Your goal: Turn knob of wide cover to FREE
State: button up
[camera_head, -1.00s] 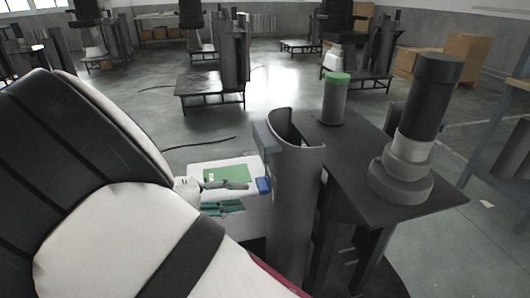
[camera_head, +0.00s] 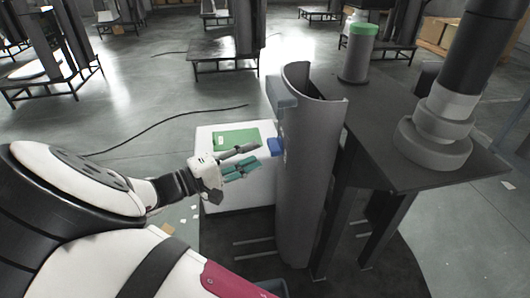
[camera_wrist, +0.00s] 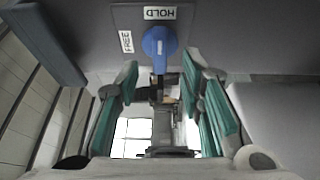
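The wide cover (camera_head: 308,190) is a tall, grey, curved panel in the head view. Its blue knob (camera_head: 275,146) is on its left side. In the wrist view the knob (camera_wrist: 160,42) has a round blue head with a narrower part pointing down. The upside-down HOLD label (camera_wrist: 160,13) is above it, and the sideways FREE label (camera_wrist: 126,41) is to its left. My gripper (camera_head: 259,155) is just left of the knob. In the wrist view my gripper (camera_wrist: 160,72) is open, its teal-padded fingers on either side below the knob, apparently not touching it.
A dark table (camera_head: 385,140) stands right of the cover, bearing a green-topped grey cylinder (camera_head: 357,55) and a black-and-white column (camera_head: 450,105). A white box with a green panel (camera_head: 236,138) is behind my gripper. Open floor and a black cable (camera_head: 150,140) are at left.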

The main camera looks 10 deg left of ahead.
aim_at(269, 148)
jog(key=shift+b+x, duration=0.4)
jog(key=shift+x, duration=2)
grip_shut()
